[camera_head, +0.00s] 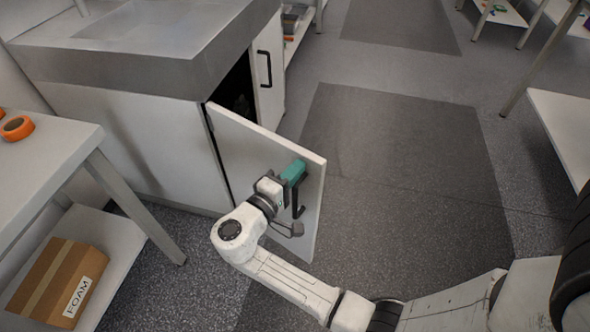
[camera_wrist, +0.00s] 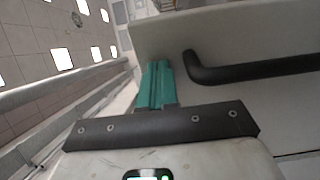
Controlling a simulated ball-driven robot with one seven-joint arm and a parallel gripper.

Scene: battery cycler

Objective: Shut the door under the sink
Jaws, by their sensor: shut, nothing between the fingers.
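The door (camera_head: 262,160) under the sink (camera_head: 165,45) stands wide open, hinged near the cabinet's front corner and swung out to the left of the dark opening (camera_head: 236,88). My gripper (camera_head: 293,172) is at the door's outer face near its upper free edge, next to the black handle (camera_head: 299,200). In the wrist view the teal fingers (camera_wrist: 157,85) are shut together with nothing between them. They lie left of the black handle (camera_wrist: 250,70), close to the pale door panel (camera_wrist: 235,35). I cannot tell whether they touch it.
A second cabinet door (camera_head: 268,75) with a black handle is shut beyond the opening. A table (camera_head: 60,150) stands at the left with orange tape (camera_head: 17,128) above and a foam box (camera_head: 58,280) on its lower shelf. Dark mats (camera_head: 390,165) cover open floor at the right.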

